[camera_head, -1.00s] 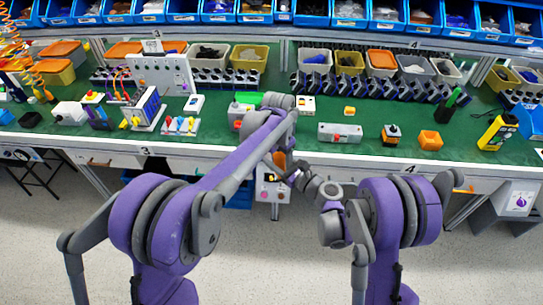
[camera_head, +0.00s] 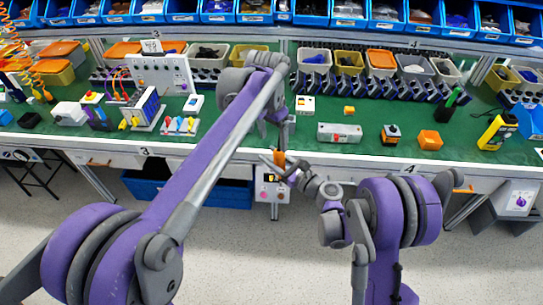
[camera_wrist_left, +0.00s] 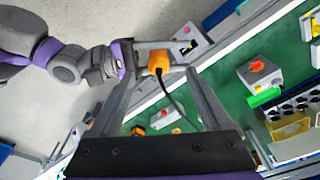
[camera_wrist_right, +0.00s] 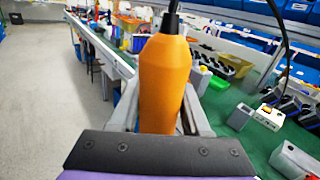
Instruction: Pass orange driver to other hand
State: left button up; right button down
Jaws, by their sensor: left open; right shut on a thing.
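The orange driver (camera_head: 280,158) is held at the bench's front edge by my right gripper (camera_head: 286,168). In the right wrist view the driver (camera_wrist_right: 165,82) stands upright between the closed fingers, its dark tip and cable at the top. My left gripper (camera_wrist_left: 160,82) is open. In the left wrist view the driver (camera_wrist_left: 158,63) appears between its spread fingers, near the tips, with the black cable running down between them. I cannot tell whether the left fingers touch it. In the head view the left gripper (camera_head: 287,142) is small and partly hidden, just above the driver.
The green bench (camera_head: 360,165) lies behind the grippers. A grey box with a red button (camera_head: 340,133), an orange block (camera_head: 430,140) and a yellow meter (camera_head: 497,132) stand to the right. A panel with knobs (camera_head: 271,187) hangs below the bench edge.

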jog(key=c, duration=0.9)
grip_release()
jog(key=shift+c, duration=0.2)
pick_arm(q)
jog(key=s+a+f+n+t, duration=0.1)
jog(key=s+a+f+n, duration=0.1)
jog(key=s, duration=0.6)
jog(key=s+a+f+n+t, duration=0.2)
jog(key=s+a+f+n, duration=0.1)
jog(key=s+a, duration=0.3)
jog(key=s+a+f+n+t, duration=0.2)
jog(key=s+a+f, duration=0.3)
jog(key=s, duration=0.4)
jog(key=shift+s+y, duration=0.35)
jog(key=shift+y, duration=0.05)
pick_arm(e)
grip_shut()
pick_arm(q)
jog(key=shift+a, duration=0.1)
